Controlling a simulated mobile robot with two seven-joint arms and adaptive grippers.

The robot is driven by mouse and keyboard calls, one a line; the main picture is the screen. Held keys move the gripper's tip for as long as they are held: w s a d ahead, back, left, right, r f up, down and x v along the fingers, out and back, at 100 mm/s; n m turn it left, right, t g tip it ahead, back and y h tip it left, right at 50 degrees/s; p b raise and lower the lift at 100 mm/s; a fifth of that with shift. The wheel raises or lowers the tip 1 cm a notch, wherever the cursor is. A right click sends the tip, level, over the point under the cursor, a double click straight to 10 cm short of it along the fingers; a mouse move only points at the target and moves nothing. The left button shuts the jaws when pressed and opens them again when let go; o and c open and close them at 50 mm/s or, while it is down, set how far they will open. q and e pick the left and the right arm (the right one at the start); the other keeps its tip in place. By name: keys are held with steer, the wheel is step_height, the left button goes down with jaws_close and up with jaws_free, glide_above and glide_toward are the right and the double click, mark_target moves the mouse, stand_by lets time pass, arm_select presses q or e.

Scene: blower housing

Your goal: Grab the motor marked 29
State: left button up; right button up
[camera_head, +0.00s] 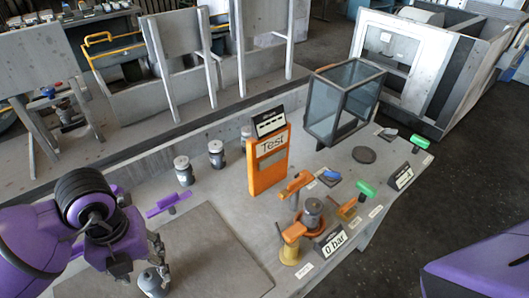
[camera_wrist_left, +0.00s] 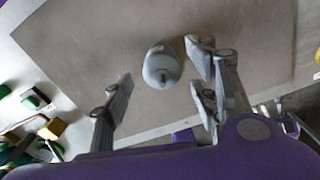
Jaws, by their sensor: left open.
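A grey motor (camera_head: 153,284) stands on the flat mat, just below my left gripper (camera_head: 140,262) in the head view. In the left wrist view the same motor (camera_wrist_left: 161,67) shows as a rounded grey body with a small tip, between the spread fingers of the left gripper (camera_wrist_left: 158,80). The fingers are open and I cannot tell whether they touch it. Other grey motors stand farther back: one (camera_head: 183,170), another (camera_head: 216,154) and one (camera_head: 246,136) beside the orange stand. No number 29 is readable on any motor. My right gripper is not in view.
An orange Test stand (camera_head: 267,165) rises mid-table. Right of it are a fixture holding a motor (camera_head: 312,212), orange clamps, green-handled parts and a "0 bar" sign (camera_head: 331,243). A glass box (camera_head: 343,100) stands behind them. The mat (camera_head: 215,255) has bare room.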

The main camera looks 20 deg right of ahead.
mark_target(147, 278)
arm_select(q)
steer(key=f, duration=0.3)
steer(key=shift+s+a, duration=0.1)
steer(key=shift+s, duration=0.3)
step_height(147, 278, down, 4)
steer(key=shift+a+r, duration=0.1)
steer(key=shift+r, duration=0.1)
steer(key=shift+w+f, duration=0.1)
steer(key=shift+f, duration=0.1)
steer(key=c, duration=0.7)
steer(key=shift+r, duration=0.1)
jaws_close()
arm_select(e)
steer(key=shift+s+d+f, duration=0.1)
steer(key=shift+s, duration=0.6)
